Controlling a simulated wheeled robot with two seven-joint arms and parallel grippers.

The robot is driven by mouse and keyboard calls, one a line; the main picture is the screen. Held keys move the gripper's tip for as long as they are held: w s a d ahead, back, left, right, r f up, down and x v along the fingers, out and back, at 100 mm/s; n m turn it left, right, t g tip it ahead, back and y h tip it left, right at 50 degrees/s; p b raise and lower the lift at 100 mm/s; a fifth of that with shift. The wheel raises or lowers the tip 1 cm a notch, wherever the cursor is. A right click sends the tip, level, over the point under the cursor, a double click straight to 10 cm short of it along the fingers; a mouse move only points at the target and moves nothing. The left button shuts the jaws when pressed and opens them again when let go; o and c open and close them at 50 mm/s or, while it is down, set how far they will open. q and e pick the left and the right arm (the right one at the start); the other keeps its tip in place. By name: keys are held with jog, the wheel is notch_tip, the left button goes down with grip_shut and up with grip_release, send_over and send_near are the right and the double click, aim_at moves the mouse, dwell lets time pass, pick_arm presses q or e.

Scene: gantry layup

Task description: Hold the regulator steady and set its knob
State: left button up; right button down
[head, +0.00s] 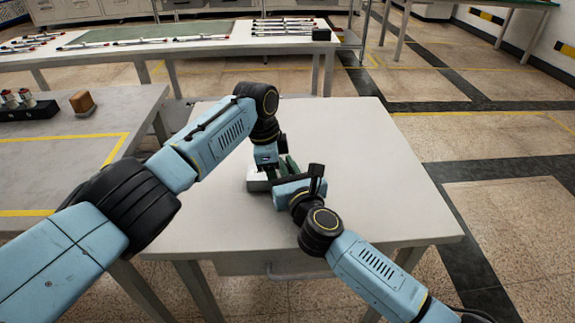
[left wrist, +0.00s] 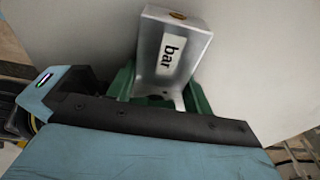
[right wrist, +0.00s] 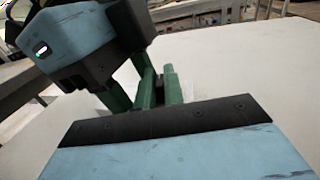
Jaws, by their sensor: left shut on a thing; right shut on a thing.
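The regulator (head: 256,182) is a small silver block on the middle of the light table. My right gripper (head: 284,172) reaches in from the right, close beside the left one. In the right wrist view its green fingers (right wrist: 158,88) are close together, and what they grip is hidden. I cannot make out the knob; the grippers cover that side.
The table (head: 380,170) is bare around the regulator. A side bench (head: 60,160) at the left holds a dark rack (head: 30,112) and a brown block (head: 82,103). A long bench (head: 220,45) with several rods stands behind. The two grippers are very near each other.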

jog(key=shift+m+h, duration=0.7)
jog(key=shift+h, duration=0.3)
jog(key=c, duration=1.8)
grip_release()
jog(key=shift+y, duration=0.3)
